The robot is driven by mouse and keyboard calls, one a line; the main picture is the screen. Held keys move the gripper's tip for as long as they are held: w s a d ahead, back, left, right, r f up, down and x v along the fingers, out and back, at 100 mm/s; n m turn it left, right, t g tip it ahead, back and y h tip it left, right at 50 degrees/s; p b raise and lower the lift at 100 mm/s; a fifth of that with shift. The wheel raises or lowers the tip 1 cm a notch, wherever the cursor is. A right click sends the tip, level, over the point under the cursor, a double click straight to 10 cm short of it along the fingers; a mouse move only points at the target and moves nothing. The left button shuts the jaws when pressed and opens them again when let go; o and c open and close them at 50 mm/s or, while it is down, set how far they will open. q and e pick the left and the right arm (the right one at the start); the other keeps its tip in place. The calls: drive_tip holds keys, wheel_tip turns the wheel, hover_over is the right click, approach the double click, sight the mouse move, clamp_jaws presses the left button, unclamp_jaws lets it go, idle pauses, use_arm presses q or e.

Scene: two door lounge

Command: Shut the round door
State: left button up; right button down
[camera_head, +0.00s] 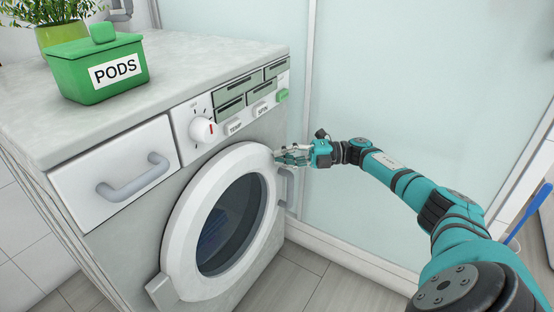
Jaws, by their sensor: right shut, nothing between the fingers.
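The round door (179,230) is on the front of the washing machine, with a thick white ring and a dark glass window. It lies close to the machine's front; I cannot tell whether a small gap is left. A grey handle (288,186) shows at its right side. My right gripper (281,156) is shut and empty at the upper right edge of the door, by the handle's top. I cannot tell whether its fingertips touch the ring. My left gripper is not in view.
The washing machine top (190,58) holds a green PODS box (98,70) and a potted plant (62,32). A drawer (118,170) and a control panel (232,106) are above the door. A pale glass panel (410,90) stands on the right. The floor (300,280) in front is clear.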

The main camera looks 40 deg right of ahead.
drive_tip(key=shift+w+a, duration=0.1)
idle(0.3)
wheel_tip(320, 180, up, 10)
idle(0.5)
